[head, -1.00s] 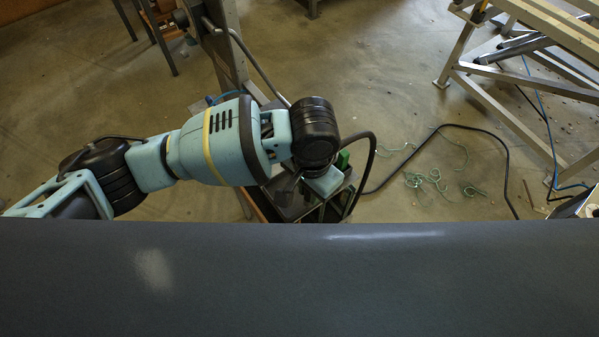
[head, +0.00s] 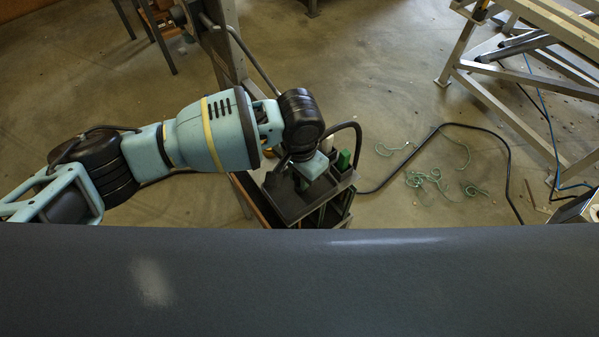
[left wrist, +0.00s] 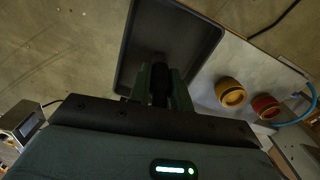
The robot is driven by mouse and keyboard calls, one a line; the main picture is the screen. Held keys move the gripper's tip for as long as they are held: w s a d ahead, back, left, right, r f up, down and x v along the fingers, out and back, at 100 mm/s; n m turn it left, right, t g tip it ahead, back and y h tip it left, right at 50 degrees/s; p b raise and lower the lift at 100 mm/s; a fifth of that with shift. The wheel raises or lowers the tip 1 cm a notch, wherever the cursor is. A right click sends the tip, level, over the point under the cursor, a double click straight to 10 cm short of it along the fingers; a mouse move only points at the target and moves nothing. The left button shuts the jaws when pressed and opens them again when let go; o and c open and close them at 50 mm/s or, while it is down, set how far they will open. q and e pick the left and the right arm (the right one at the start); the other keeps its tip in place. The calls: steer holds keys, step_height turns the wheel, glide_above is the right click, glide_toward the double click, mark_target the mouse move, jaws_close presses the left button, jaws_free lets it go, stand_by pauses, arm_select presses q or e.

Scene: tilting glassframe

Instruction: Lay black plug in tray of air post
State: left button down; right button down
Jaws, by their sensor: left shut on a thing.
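My left gripper (head: 306,178) is over the top of the black post in the head view, pointing down. In the left wrist view its two dark fingers (left wrist: 160,88) are shut on the black plug (left wrist: 160,72), which shows as a dark shape between them. The black tray (left wrist: 190,28) lies beyond and below the fingertips in that view. In the head view the tray (head: 284,206) is partly covered by my wrist. I cannot tell whether the plug touches the tray floor. My right gripper is not in view.
A yellow cap (left wrist: 230,92) and a red cap (left wrist: 265,106) sit beside the tray on a pale panel. A green part (head: 343,160) stands at the post's right. A black cable (head: 462,125) and green strings (head: 430,182) lie on the floor. A metal frame (head: 490,85) stands right.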

arm_select(q)
steer(key=shift+f, duration=0.1)
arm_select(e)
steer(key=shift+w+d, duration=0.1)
arm_select(q)
steer(key=c, duration=1.3)
jaws_free()
step_height(320, 180, up, 11)
steer(key=shift+p, duration=0.65)
steer(key=shift+r, duration=0.7)
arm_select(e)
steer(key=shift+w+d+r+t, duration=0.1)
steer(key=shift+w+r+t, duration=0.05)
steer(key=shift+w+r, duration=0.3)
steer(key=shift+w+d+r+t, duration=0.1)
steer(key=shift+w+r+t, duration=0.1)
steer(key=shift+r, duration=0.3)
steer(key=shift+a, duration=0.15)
